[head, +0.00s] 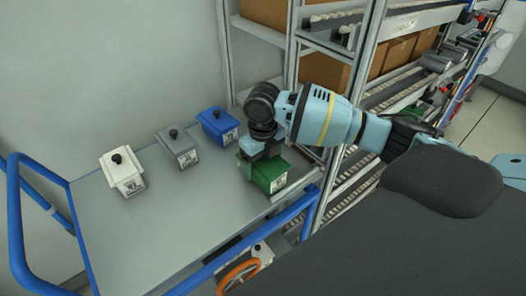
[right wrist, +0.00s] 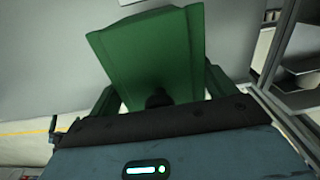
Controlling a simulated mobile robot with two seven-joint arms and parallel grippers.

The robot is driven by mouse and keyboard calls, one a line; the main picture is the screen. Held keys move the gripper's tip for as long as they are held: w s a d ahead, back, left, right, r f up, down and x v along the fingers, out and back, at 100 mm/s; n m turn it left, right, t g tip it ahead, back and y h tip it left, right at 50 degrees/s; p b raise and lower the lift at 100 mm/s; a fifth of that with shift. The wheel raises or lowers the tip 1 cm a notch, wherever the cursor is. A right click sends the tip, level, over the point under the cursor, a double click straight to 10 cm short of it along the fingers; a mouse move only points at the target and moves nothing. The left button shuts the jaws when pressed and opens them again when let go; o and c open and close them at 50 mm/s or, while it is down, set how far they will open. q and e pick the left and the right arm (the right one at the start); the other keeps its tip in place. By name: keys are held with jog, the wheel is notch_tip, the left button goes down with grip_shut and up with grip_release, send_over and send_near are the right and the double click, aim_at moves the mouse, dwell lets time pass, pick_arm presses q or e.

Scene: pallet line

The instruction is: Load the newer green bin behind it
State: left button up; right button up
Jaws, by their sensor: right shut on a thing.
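A green bin (head: 270,174) with a white label is at the right end of the grey cart top (head: 170,235). My right gripper (head: 258,150) reaches down over it and is shut on its top knob, which is mostly hidden by the gripper. I cannot tell whether the bin touches the cart. In the right wrist view the green bin (right wrist: 150,55) fills the middle, with its dark knob at the jaws. Another green item (head: 412,110) lies on the rack, partly hidden behind my right arm. My left gripper is not in view.
A blue bin (head: 218,125), a grey bin (head: 178,147) and a white bin (head: 122,172) stand in a slanting row on the cart. A blue rail (head: 245,240) edges the cart. The rack (head: 310,60) with cardboard boxes stands close behind. The cart's near left is clear.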

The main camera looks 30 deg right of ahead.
jog(key=shift+f, duration=0.4)
jog(key=shift+f, duration=0.15)
jog(key=o, duration=1.9)
jog(key=shift+f, duration=0.1)
jog(key=shift+f, duration=0.1)
jog(key=r, duration=0.8)
jog(key=shift+s+a, duration=0.1)
jog(key=shift+a, duration=0.1)
